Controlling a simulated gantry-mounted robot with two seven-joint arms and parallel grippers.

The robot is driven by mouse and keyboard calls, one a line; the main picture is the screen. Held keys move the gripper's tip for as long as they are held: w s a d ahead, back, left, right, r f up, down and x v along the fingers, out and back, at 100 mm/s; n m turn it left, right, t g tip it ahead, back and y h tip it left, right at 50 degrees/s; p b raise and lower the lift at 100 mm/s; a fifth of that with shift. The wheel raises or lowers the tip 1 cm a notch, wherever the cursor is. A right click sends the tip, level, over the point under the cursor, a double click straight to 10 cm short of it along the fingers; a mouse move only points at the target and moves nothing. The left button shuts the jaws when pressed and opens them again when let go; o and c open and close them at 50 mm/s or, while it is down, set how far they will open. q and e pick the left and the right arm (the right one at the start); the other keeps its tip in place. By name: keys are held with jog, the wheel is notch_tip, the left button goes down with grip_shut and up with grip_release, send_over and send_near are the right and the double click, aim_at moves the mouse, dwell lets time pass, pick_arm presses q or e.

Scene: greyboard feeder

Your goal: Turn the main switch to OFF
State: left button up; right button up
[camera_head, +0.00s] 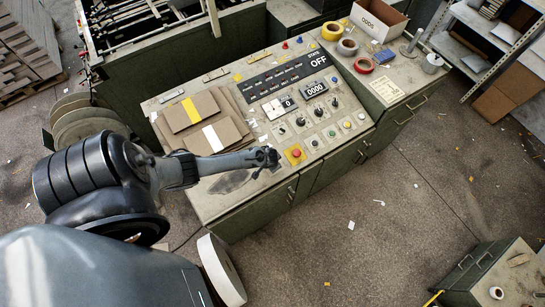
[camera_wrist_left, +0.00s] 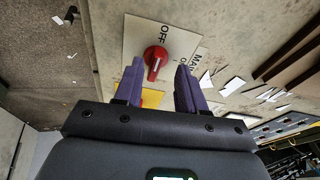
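The main switch is a red rotary knob (camera_wrist_left: 156,60) on a pale plate (camera_wrist_left: 137,42) in the left wrist view. OFF is printed above the knob and a partly hidden "MA..." label is at its right. The knob's grip runs nearly up and down there, with a pale mark at its lower end, away from OFF. My left gripper (camera_wrist_left: 158,78) is open, its two fingers apart on either side of the knob's line, with nothing held. In the head view my left gripper (camera_head: 268,158) is low over the console's front edge and hides the switch. My right gripper is not in view.
The console (camera_head: 232,195) carries a red button on a yellow plate (camera_head: 296,153) close to my left gripper. A display (camera_head: 318,61) reads OFF, and a counter (camera_head: 315,88) reads zeros. Tape rolls (camera_head: 364,65) lie at right.

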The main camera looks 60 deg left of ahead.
pick_arm(q)
jog(key=d+p+v, duration=0.1)
jog(key=v, duration=0.8)
jog(key=shift+w+p, duration=0.15)
jog(key=shift+p, duration=0.2)
jog(key=shift+d+r, duration=0.1)
jog(key=shift+d, duration=0.05)
jog(key=s+d+f, duration=0.3)
jog(key=s+d, duration=0.1)
jog(key=s, duration=0.2)
jog(key=s+d+r+h, duration=0.25)
jog(key=d+r, duration=0.55)
jog(key=d, duration=0.5)
jog(key=d+r+m+t, duration=0.1)
jog(key=d+r+m, duration=0.2)
jog(key=r, duration=1.7)
jog(key=shift+s+d+r+h, duration=0.4)
jog(key=shift+s+d, duration=0.1)
jog(key=shift+d, duration=0.15)
